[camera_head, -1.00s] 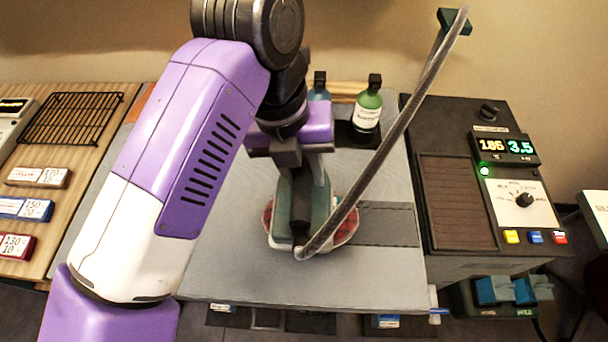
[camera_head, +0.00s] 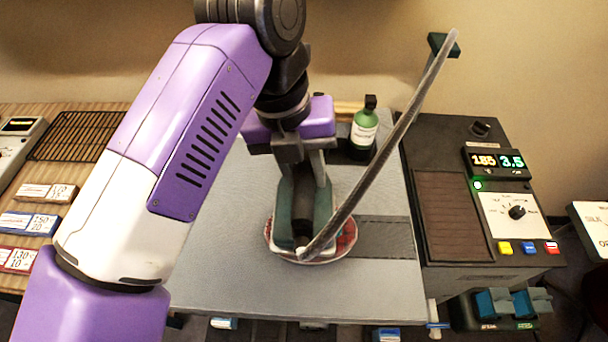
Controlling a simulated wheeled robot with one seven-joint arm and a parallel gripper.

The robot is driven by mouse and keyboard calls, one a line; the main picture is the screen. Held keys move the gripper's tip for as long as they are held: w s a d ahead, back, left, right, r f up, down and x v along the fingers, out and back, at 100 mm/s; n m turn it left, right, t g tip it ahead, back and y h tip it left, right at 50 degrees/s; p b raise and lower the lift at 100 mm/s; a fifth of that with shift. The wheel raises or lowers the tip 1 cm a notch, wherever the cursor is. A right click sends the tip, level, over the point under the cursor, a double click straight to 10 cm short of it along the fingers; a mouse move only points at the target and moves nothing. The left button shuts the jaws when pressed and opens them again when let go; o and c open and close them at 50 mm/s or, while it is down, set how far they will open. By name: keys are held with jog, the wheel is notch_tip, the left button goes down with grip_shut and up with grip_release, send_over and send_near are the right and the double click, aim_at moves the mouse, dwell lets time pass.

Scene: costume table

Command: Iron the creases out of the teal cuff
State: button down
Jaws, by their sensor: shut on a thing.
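My gripper (camera_head: 302,170) points down over the grey pressing board (camera_head: 220,270), its fingers shut on the iron's dark handle. The teal-green iron (camera_head: 283,212) stands above or on a round red patterned piece with a pale rim (camera_head: 346,240). That piece shows around the iron's sides and front; its middle is hidden. I cannot tell whether the iron's sole touches it. No teal cuff can be made out; creases cannot be seen. A thick grey cord (camera_head: 385,150) rises from the iron's near end to a holder at upper right.
A control unit (camera_head: 517,212) with lit displays and a brown ribbed pad (camera_head: 446,210) stands at right. A green bottle (camera_head: 363,130) stands at the back. Labelled blocks (camera_head: 28,222) and a dark rack (camera_head: 75,137) are at left. The board's front is clear.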

jog(key=shift+r+p, duration=0.35)
jog(key=shift+r, duration=0.6)
jog(key=shift+f, duration=0.15)
